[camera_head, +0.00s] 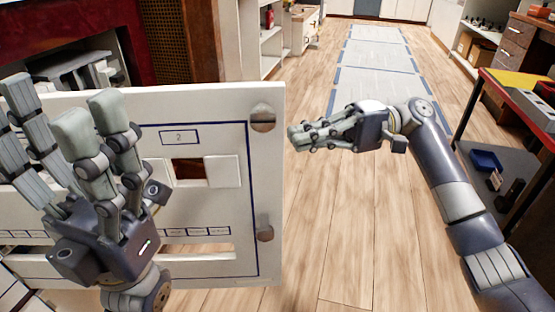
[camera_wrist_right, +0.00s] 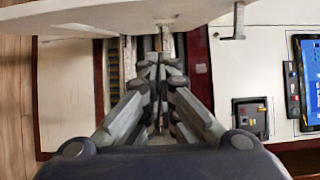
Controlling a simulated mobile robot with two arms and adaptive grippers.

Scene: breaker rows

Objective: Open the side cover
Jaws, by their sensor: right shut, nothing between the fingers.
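A white panel (camera_head: 220,200) marked "2", which looks like the side cover, stands upright at the left of the head view. It has a window cutout, a slot and two round grey fittings (camera_head: 263,117) near its right edge. My right gripper (camera_head: 293,138) is shut and empty, its fingertips beside that edge; contact is unclear. In the right wrist view its closed fingers (camera_wrist_right: 160,68) lie below a white panel edge (camera_wrist_right: 100,14). My left gripper (camera_head: 62,108) is in front of the panel, fingers up and spread, empty, hiding part of it.
A dark red cabinet (camera_head: 70,25) stands behind the panel. The right wrist view shows a small dark box (camera_wrist_right: 250,117) and a blue screen (camera_wrist_right: 311,75).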

